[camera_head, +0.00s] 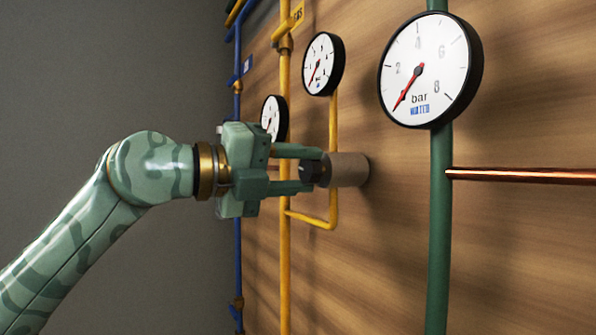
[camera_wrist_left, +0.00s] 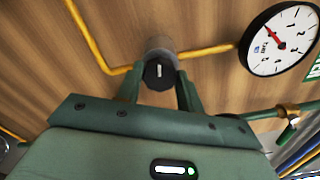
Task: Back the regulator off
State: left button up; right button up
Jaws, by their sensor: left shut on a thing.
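The regulator (camera_head: 348,169) is a brownish-grey cylinder on the wooden wall with a dark knob (camera_head: 316,170) on its front. A yellow pipe runs up to it. In the left wrist view the dark knob (camera_wrist_left: 159,74) shows face-on with a pale mark, and the regulator body (camera_wrist_left: 160,46) is behind it. My left gripper (camera_head: 312,170) points at the wall and is shut on the knob, one finger above and one below in the head view. In the left wrist view its fingers (camera_wrist_left: 159,88) lie on either side of the knob. My right gripper is in neither view.
A large gauge (camera_head: 430,70) on a green pipe (camera_head: 440,220) hangs at the right, its red needle pointing lower left. Two smaller gauges, one (camera_head: 322,64) above the other (camera_head: 273,117), hang near yellow pipes. A copper pipe (camera_head: 520,175) runs right. Grey wall fills the left.

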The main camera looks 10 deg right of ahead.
pick_arm(q)
jog(key=shift+r+n, duration=0.1)
jog(key=shift+n, duration=1)
jog(key=o, duration=1)
jog(key=shift+w, duration=0.15)
jog(key=b+v, duration=0.2)
jog(key=v, duration=1.4)
jog(key=shift+a, duration=0.25)
